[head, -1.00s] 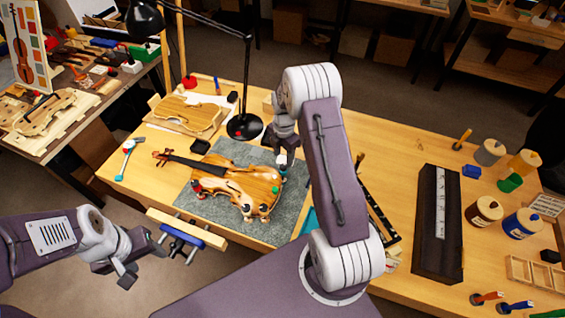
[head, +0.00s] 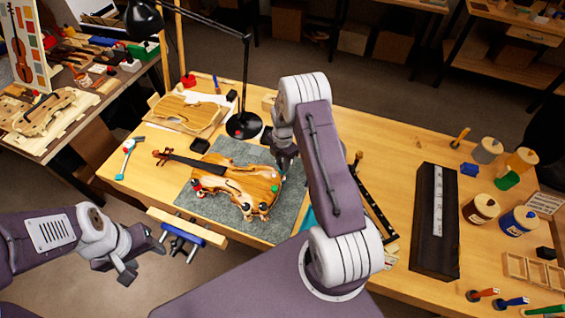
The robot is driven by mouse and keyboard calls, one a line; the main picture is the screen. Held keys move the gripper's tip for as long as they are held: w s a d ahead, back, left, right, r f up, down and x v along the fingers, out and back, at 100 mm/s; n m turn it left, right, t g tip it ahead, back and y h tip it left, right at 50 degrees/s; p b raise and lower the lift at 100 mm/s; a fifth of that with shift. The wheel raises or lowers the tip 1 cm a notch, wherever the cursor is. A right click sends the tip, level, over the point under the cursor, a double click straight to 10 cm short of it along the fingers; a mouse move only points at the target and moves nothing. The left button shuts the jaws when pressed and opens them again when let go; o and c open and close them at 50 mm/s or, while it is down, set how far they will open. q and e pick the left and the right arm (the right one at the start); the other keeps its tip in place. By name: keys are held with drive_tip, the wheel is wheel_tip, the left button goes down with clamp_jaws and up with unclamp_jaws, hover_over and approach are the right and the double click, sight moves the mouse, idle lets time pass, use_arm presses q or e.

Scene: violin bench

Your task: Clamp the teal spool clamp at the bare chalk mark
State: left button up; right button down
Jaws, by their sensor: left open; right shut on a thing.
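The violin body (head: 235,182) lies on a grey mat (head: 290,207), its dark neck pointing left. Small spool clamps stand on its edge: a red one (head: 196,185), a green one (head: 275,188) and a dark one with a pale part (head: 246,208). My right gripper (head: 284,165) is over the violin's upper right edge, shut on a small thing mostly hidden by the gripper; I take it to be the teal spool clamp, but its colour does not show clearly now. I cannot make out a bare chalk mark. My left gripper (head: 140,262) is open and empty, off the bench's front edge.
A black lamp base (head: 243,125) stands behind the violin. A blue vise (head: 183,232) juts from the front edge near my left gripper. A dark long case (head: 435,225) and several jars lie right. My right arm hides part of the bench.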

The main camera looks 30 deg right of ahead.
drive_tip(key=shift+m, duration=0.3)
drive_tip(key=m+b, duration=0.1)
drive_tip(key=m, duration=0.2)
drive_tip(key=shift+w+m, duration=0.1)
drive_tip(key=shift+m, duration=0.3)
drive_tip(key=m+b, duration=0.1)
drive_tip(key=m, duration=0.4)
drive_tip(key=m+b, duration=0.1)
drive_tip(key=m, duration=0.4)
drive_tip(key=shift+m, duration=0.4)
drive_tip(key=m, duration=0.4)
drive_tip(key=shift+m, duration=0.3)
drive_tip(key=c, duration=1.1)
unclamp_jaws()
